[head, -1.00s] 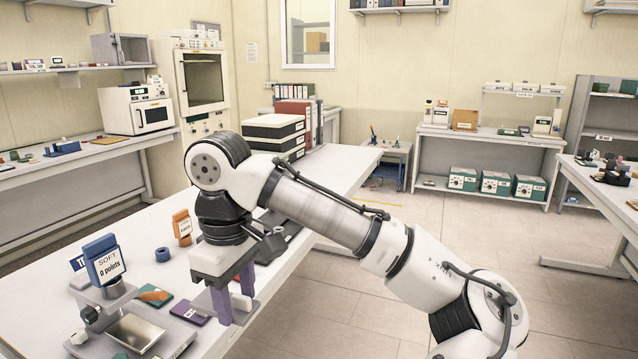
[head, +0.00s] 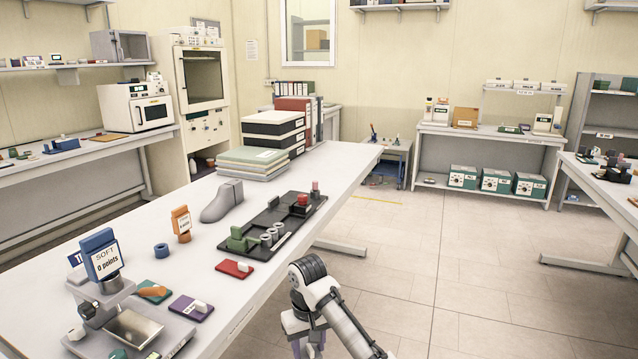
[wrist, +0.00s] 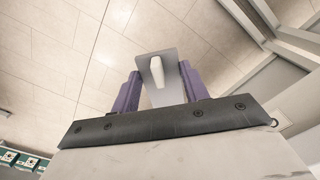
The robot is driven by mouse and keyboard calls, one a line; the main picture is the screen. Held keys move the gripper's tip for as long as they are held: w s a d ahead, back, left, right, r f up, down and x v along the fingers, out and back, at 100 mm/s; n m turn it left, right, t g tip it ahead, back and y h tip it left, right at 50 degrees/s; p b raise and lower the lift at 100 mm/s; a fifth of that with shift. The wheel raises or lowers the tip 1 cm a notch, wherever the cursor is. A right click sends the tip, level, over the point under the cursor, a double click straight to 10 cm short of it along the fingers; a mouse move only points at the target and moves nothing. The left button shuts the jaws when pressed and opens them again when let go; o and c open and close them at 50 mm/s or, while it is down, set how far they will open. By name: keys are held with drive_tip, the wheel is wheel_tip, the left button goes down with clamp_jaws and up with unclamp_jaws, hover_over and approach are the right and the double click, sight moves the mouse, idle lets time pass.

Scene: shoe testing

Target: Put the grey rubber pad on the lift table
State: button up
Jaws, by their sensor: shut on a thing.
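My gripper (wrist: 158,78) is shut on the white grip of a flat grey pad (wrist: 160,98) in the wrist view, with a purple finger on each side.
On the white table, purple (head: 191,308), red (head: 235,268) and green (head: 155,290) pads lie near the tester. A black tray (head: 272,225) with fixtures, a grey shoe last (head: 223,201) and stacked sheets (head: 253,162) stand farther back. Open floor lies to the right.

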drive_tip(key=s+f+m, duration=0.1)
drive_tip(key=s+f, duration=0.3)
drive_tip(key=f, duration=0.5)
drive_tip(key=s+d+f+m, duration=0.1)
drive_tip(key=s+f, duration=0.3)
drive_tip(key=f, duration=0.6)
drive_tip(key=s+d+f+m, duration=0.1)
drive_tip(key=s+f, duration=0.3)
drive_tip(key=f, duration=0.5)
drive_tip(key=shift+s+d+f+m+b, duration=0.25)
drive_tip(key=shift+f+m+b, duration=0.1)
drive_tip(key=shift+m, duration=0.55)
drive_tip(key=shift+a, duration=0.15)
drive_tip(key=shift+d, duration=0.2)
drive_tip(key=shift+s, duration=0.15)
